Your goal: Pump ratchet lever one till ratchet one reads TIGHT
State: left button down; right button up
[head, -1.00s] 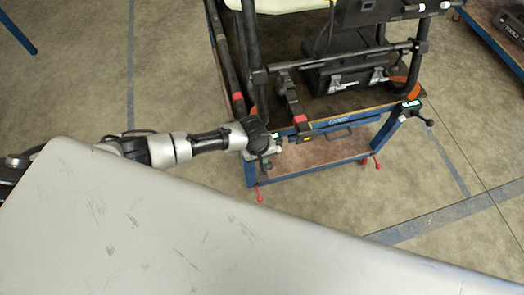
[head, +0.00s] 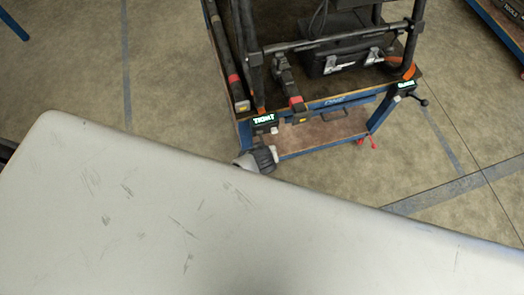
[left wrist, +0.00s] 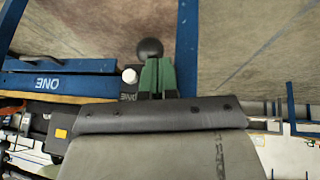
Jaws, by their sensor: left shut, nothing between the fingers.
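The ratchet one display (head: 264,119) on the cart's near left corner reads TIGHT in bright letters. In the left wrist view, the black ball knob of the lever (left wrist: 150,48) shows just beyond my green fingertips. My right gripper is in neither view.
The blue-framed cart (head: 338,101) carries a black case (head: 340,62) and dark tubes. A second display (head: 405,85), too small to read surely, and a black lever (head: 423,102) are at its right corner. Bare floor (head: 420,150) lies right of the cart.

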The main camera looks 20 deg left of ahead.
pick_arm(q)
jog(key=shift+f, duration=0.4)
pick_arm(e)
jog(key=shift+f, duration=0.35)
